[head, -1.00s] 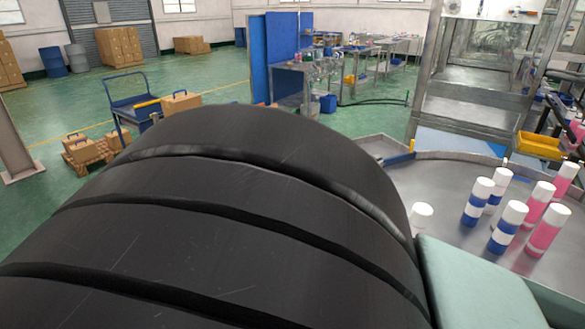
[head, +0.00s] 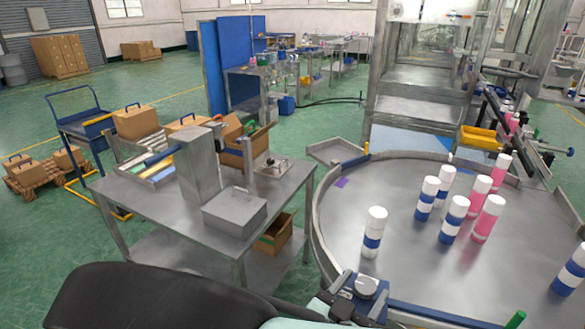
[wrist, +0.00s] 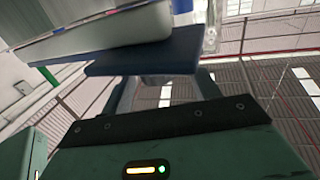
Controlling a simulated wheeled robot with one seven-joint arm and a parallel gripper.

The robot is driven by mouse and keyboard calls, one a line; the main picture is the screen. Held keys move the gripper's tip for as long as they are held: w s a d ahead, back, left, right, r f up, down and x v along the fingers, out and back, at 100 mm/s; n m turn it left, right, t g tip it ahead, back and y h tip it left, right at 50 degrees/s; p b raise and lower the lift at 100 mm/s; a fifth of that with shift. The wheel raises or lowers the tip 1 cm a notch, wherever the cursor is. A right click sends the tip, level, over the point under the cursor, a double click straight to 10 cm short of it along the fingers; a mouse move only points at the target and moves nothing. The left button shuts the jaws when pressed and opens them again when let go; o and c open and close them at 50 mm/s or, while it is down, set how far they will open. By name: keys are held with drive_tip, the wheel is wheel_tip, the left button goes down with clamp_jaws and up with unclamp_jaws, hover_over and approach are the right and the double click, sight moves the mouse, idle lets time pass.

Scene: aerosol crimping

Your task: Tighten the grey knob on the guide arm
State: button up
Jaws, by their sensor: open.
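A round grey knob (head: 367,284) sits on a blue clamp block at the near edge of the round steel table in the head view. A blue guide arm (head: 430,313) runs right from it along the rim. A teal part of my arm's end shows just left of the block, but the fingertips are not clear there. In the wrist view my gripper (wrist: 166,88) is open, its dark fingers apart. A dark blue plate (wrist: 145,60) crosses beyond them, under a pale slab. I cannot tell whether the fingers touch the plate. The knob is not recognisable in the wrist view.
The round table (head: 345,215) carries a blue-white can (head: 373,232) and several blue and pink cans. A steel side table (head: 285,205) with boxes stands left. My black arm fills the bottom left.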

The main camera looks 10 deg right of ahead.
sight(370, 279)
drive_tip(key=shift+p+x, duration=0.45)
drive_tip(key=shift+x, duration=1.4)
drive_tip(key=c, duration=1)
